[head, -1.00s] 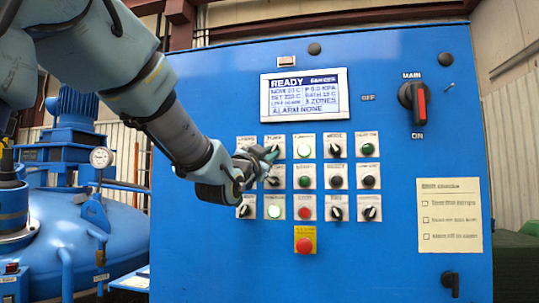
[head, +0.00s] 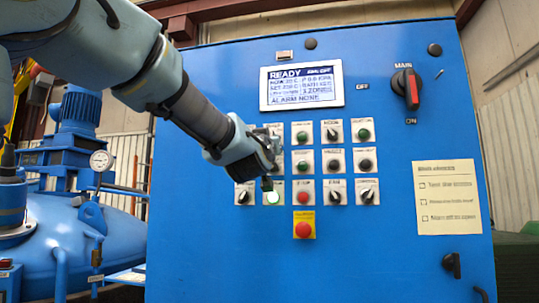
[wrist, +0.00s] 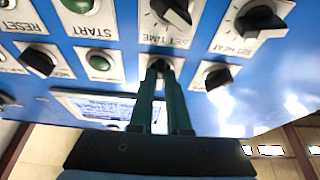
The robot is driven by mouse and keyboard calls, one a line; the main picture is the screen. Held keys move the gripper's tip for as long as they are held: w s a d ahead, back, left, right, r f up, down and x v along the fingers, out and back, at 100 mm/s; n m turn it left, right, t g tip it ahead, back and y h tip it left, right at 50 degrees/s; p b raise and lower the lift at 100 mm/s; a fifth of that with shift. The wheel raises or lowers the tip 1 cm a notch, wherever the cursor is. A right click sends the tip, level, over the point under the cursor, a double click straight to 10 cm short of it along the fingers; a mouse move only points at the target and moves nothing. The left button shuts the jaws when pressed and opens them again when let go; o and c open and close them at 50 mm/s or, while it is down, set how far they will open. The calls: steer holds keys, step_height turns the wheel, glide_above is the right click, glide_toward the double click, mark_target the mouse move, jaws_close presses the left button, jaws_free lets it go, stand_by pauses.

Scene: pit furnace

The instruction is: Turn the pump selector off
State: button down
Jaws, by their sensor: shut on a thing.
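My gripper (head: 273,145) is at the upper left of the button grid on the blue control panel (head: 220,70). In the wrist view its two green fingers (wrist: 162,75) are shut on a small black knob (wrist: 160,64) in the top row, second from the panel's left.
Close around are the SET TIME knob (wrist: 172,10), the heat knob (wrist: 258,20), a green button (wrist: 100,62) and another black knob (wrist: 215,76). The display (head: 302,87) reads READY. A red emergency button (head: 303,229) and main switch (head: 411,89) are farther off.

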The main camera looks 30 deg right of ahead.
steer(key=n+y, duration=0.2)
steer(key=n, duration=0.2)
steer(key=n+t+y+b, duration=0.1)
steer(key=n+y, duration=0.1)
steer(key=n, duration=0.2)
steer(key=shift+s+d+r+t, duration=0.1)
steer(key=shift+s+d+t, duration=0.1)
steer(key=shift+t, duration=0.1)
steer(key=c, duration=0.9)
jaws_free()
steer(key=b+v, duration=0.2)
steer(key=v, duration=0.8)
steer(key=shift+s+a+b, duration=0.1)
steer(key=shift+s+b, duration=0.2)
